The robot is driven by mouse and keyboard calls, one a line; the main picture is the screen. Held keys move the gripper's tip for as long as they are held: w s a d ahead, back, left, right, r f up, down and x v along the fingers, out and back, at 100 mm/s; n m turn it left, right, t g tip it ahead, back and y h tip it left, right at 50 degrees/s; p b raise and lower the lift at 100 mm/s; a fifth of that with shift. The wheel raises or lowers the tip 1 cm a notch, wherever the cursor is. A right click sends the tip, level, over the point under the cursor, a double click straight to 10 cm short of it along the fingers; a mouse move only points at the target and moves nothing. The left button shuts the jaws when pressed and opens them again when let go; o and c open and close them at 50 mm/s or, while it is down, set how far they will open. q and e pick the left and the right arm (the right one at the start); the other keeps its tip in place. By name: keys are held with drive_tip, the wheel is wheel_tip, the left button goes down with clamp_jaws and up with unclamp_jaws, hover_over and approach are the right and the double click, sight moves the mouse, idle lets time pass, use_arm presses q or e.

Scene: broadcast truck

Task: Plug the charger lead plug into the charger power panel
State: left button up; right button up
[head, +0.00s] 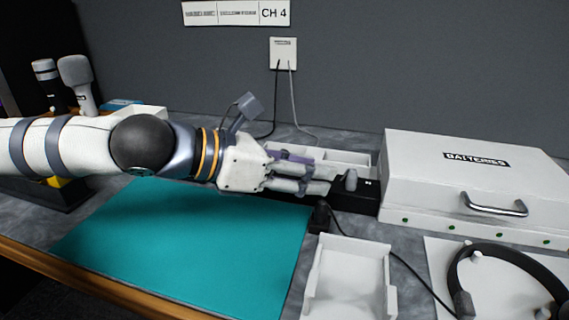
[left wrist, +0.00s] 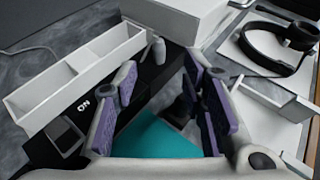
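My left gripper (head: 332,179) reaches in from the left, low over a black box (head: 362,196). The left wrist view shows its purple-padded fingers (left wrist: 165,85) spread, with nothing clearly held. The box, marked "ON" in the left wrist view (left wrist: 83,104), has a small grey upright piece (head: 350,180) on it; I cannot tell whether this is a plug or a knob. A black plug-like piece (head: 320,215) with a dark lead stands by the mat's right edge, just below the fingertips. A white wall panel (head: 283,53) has two leads in it; its label is unreadable. My right gripper is out of view.
A white divided tray (head: 345,157) lies behind the fingers. A white "BATTERIES" case (head: 440,170) stands right, a white open tray (head: 348,285) in front, and a headset (head: 480,255) front right. Microphones (head: 78,82) stand left. The teal mat (head: 190,240) is clear.

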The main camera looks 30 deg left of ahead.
use_arm(q)
drive_tip(key=shift+v, duration=2.35)
drive_tip(key=shift+w, duration=0.1)
